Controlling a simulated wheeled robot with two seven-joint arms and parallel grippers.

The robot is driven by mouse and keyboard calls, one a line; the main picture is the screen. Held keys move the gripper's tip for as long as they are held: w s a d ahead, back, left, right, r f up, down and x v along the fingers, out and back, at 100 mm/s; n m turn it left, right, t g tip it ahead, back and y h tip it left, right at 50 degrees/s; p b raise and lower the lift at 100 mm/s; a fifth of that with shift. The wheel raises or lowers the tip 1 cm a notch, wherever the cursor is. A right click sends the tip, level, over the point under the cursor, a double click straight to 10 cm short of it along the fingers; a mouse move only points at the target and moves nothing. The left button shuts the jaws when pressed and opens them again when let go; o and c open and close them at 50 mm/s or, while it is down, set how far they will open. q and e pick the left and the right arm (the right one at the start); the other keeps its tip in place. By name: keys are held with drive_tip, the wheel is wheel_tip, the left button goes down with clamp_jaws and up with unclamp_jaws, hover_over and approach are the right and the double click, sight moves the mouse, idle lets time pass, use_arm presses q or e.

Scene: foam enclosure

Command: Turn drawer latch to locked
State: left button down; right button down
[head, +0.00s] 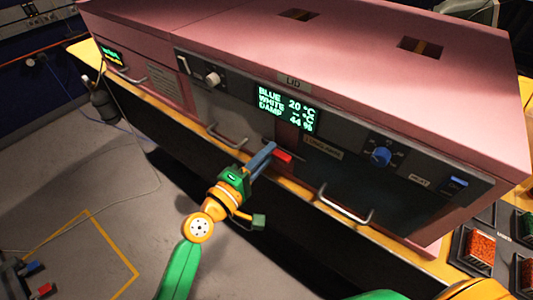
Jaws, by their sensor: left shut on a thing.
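The pink oven-like unit (420,100) has a grey front panel. A small red piece (283,157), which looks like the drawer latch, sits low on that front below the display. My left gripper (268,153) is at this red piece with its blue-grey fingers, shut on it. The fingers and the gripper's angle hide part of the latch, so I cannot tell exactly which way it is turned. My right gripper is out of view; only a bit of that arm shows at the bottom right.
Metal handles (345,208) and (226,137) stick out from the front. A blue knob (381,157) and a lit display (287,112) are above. Trays of orange granules (479,246) stand at the right. Grey floor is open at the left, with a loose cable.

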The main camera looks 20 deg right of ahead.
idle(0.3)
use_arm(q)
drive_tip(key=c, duration=0.9)
unclamp_jaws()
drive_tip(key=v, duration=0.7)
